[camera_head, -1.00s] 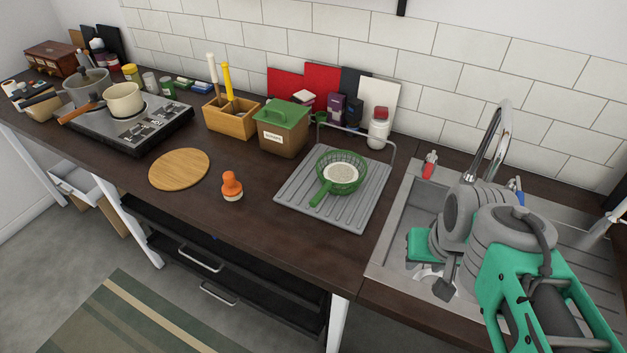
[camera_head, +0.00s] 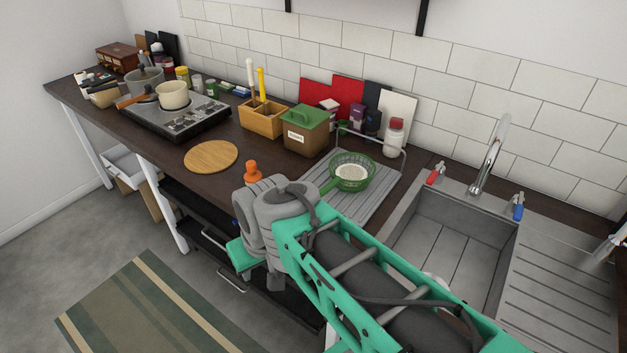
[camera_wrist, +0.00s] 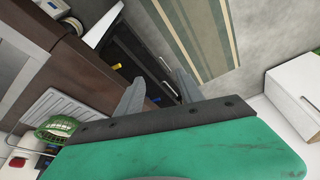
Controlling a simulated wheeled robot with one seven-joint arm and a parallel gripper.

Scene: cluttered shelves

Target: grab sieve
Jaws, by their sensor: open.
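The sieve (camera_head: 352,172) is a green mesh bowl with a pale inside and a green handle. It rests on a grey ridged drainer mat (camera_head: 352,205) left of the sink; its handle points toward the front left. My gripper (camera_wrist: 157,88) is open and empty, with its two grey fingers apart in the wrist view. It hangs over the counter's front edge, in front of and to the left of the sieve, not touching it. In the wrist view the sieve (camera_wrist: 57,129) shows at the lower left, partly cut by my green gripper body.
An orange-topped brush (camera_head: 253,171) stands close behind my gripper. A round wooden board (camera_head: 211,156), a wooden utensil box (camera_head: 263,120) and a green-lidded bin (camera_head: 306,131) stand to the left. A wire rail borders the mat's back.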

